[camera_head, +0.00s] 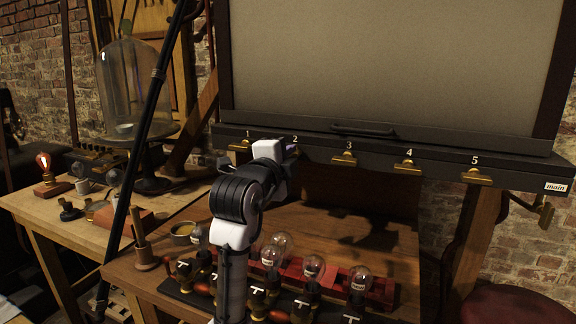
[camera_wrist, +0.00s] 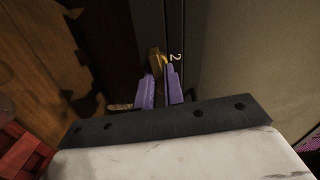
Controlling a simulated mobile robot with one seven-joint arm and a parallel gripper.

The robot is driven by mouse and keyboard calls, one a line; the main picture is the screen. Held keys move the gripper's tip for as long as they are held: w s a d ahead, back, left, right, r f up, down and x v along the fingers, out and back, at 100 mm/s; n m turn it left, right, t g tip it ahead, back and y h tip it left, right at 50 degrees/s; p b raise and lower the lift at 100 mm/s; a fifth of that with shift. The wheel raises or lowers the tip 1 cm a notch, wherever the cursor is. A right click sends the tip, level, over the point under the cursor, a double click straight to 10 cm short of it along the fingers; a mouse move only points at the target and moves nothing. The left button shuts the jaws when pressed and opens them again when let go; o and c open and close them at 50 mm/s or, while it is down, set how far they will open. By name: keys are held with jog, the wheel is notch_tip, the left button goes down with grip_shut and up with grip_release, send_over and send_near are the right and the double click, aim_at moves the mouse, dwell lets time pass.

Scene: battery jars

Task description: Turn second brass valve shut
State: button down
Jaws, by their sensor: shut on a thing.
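Brass valves numbered 1 to 5 sit in a row along the dark rail (camera_head: 400,150) under the large grey panel. The second valve is hidden behind my gripper in the head view; its number 2 shows just above. In the wrist view the second brass valve (camera_wrist: 157,62) shows beside the number 2, between the tips of my gripper's purple fingers (camera_wrist: 160,85). My gripper (camera_head: 290,152) is shut on that valve at the rail. The first valve (camera_head: 240,145), third valve (camera_head: 344,159), fourth valve (camera_head: 408,168) and fifth valve (camera_head: 476,177) are uncovered.
Below the rail, a wooden bench (camera_head: 400,240) holds several glass bulbs (camera_head: 313,267) in a dark base near my arm. A glass dome (camera_head: 130,85) stands on the left table. A black pole crosses at left. A brass fitting (camera_head: 545,212) hangs by the "main" label.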

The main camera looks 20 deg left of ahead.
jog(key=shift+f+m+b, duration=0.1)
jog(key=shift+m+b, duration=0.25)
jog(key=shift+m, duration=0.25)
jog(key=c, duration=1.5)
grip_release()
jog(key=shift+s, duration=0.1)
jog(key=s+b, duration=0.2)
jog(key=s, duration=1.1)
jog(key=shift+s+a, duration=0.2)
jog(key=shift+s, duration=0.15)
